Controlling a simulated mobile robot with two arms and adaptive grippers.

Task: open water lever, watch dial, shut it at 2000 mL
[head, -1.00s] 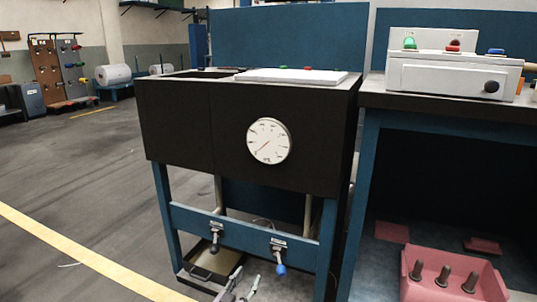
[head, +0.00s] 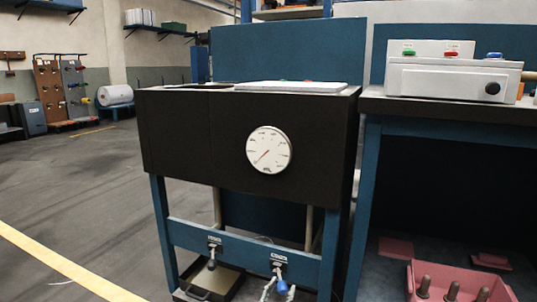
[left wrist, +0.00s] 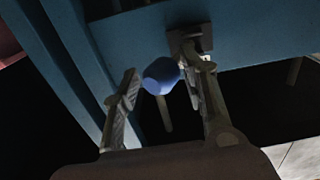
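The white round dial (head: 268,149) is on the front of the black tank (head: 180,135). The blue-knobbed lever (head: 281,286) hangs from the blue crossbar below, near the bottom edge. A black-knobbed lever (head: 212,263) hangs to its left. My left gripper (head: 278,292) is at the blue lever. In the left wrist view the blue knob (left wrist: 161,76) shows between the spread fingers of the left gripper (left wrist: 163,90). Contact with the right-hand finger cannot be told. My right gripper is not in view.
A tray (head: 212,283) lies low behind the crossbar. The blue legs (head: 163,230) flank the levers. To the right are a workbench (head: 440,103), a control box (head: 440,78) and a pink block with several pegs (head: 460,272). The floor at left is clear.

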